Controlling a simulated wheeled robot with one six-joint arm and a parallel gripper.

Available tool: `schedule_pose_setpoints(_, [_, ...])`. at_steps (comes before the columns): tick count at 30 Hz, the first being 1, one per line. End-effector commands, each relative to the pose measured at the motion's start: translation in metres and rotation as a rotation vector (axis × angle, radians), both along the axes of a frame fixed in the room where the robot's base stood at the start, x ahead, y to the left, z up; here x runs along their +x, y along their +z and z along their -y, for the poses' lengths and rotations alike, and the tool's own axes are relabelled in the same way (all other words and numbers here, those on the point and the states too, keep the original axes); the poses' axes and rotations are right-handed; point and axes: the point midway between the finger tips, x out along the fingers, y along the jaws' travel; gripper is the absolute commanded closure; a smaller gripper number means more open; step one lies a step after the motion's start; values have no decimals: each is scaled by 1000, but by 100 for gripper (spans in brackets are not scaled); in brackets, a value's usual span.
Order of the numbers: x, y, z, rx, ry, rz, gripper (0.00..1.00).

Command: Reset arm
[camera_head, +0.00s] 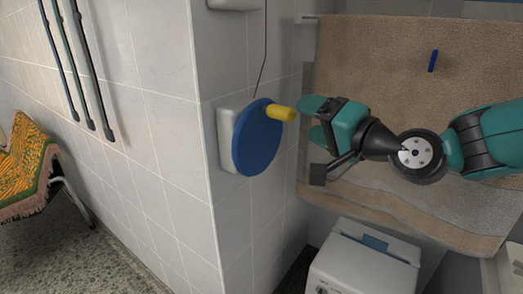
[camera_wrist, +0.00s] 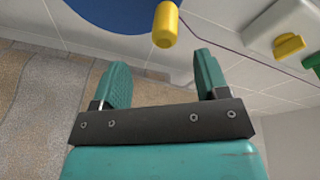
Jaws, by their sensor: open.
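My gripper (camera_head: 312,119) is in front of the hanging tan towel, with its two teal fingers apart and nothing between them. In the wrist view the fingers (camera_wrist: 163,80) also stand open and empty. A blue disc (camera_head: 257,139) with a yellow handle (camera_head: 281,113) is mounted on a white wall box (camera_head: 226,133), just left of my fingertips. In the wrist view the yellow handle (camera_wrist: 165,25) is just beyond the fingertips, and a visible gap lies between them. Part of the blue disc (camera_wrist: 120,12) shows above it.
The tan towel (camera_head: 385,60) hangs behind my arm. A white appliance (camera_head: 362,262) stands below. A tiled wall corner is left of the arm. A chair with a patterned cloth (camera_head: 25,165) is at far left. A yellow block on a white fixture (camera_wrist: 288,45) shows in the wrist view.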

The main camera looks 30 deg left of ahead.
Motion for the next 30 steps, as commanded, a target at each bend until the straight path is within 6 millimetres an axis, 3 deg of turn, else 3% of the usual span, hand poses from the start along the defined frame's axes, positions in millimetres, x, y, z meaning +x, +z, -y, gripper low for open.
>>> schedule_pose_setpoints(6, [-2, -1, 17, 0, 1, 0, 32])
schedule_pose_setpoints(23, [-3, 6, 23, -27, 2, 8, 32])
schedule_pose_setpoints(26, [-14, 21, 45, -144, 13, 35, 32])
schedule_pose_setpoints(29, [-37, 36, 91, -364, 42, 67, 32])
schedule_pose_setpoints(30, [-51, 40, 115, -469, 59, 74, 32])
